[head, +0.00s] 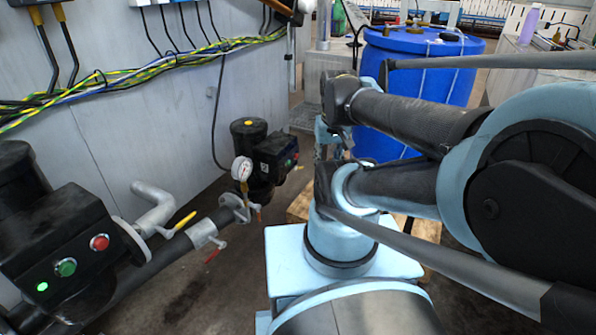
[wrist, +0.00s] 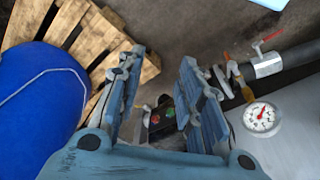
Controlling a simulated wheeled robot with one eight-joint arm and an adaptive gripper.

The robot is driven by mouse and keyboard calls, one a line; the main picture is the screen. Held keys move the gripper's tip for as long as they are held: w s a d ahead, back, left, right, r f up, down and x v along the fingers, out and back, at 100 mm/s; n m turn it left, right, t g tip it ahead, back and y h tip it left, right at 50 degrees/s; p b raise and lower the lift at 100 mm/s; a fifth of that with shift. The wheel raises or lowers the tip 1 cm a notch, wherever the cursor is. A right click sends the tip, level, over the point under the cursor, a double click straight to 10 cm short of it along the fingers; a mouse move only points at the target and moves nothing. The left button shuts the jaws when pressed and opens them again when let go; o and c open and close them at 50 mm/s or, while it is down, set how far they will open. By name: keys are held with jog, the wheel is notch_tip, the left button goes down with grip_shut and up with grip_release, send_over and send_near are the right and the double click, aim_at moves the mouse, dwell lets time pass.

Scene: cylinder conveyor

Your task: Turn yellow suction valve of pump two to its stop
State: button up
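A yellow valve handle (head: 180,222) sits on the pipe beside the near black pump (head: 60,245) at the left of the head view. A second, orange-yellow handle (head: 259,212) hangs by the gauge at the far black pump (head: 262,160); it also shows in the wrist view (wrist: 227,62). I cannot read which pump is number two. My gripper (wrist: 160,58) is open, its blue fingers apart with nothing between them. It is clear of both handles. The far pump's button box (wrist: 166,114) shows beyond the fingers. In the head view my arm partly hides the gripper.
A red-handled valve (head: 212,256) is on the pipe between the pumps, near a pressure gauge (head: 242,169). A blue drum (head: 455,85) on a wooden pallet (wrist: 140,70) stands behind my arm. Cables (head: 130,75) run along the grey wall. The floor between has some free room.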

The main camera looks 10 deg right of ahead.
jog(key=w+d+r+m+y, duration=0.15)
jog(key=w+m+y, duration=0.3)
jog(key=w, duration=2.75)
jog(key=m+y, duration=0.2)
jog(key=m, duration=0.3)
send_over(298, 168)
jog(key=d, duration=1)
notch_tip(298, 168, down, 28)
jog(key=x, duration=1.1)
jog(key=s+x, duration=0.1)
jog(key=x, duration=0.4)
jog(key=shift+a+f, duration=0.3)
jog(key=shift+a, duration=0.05)
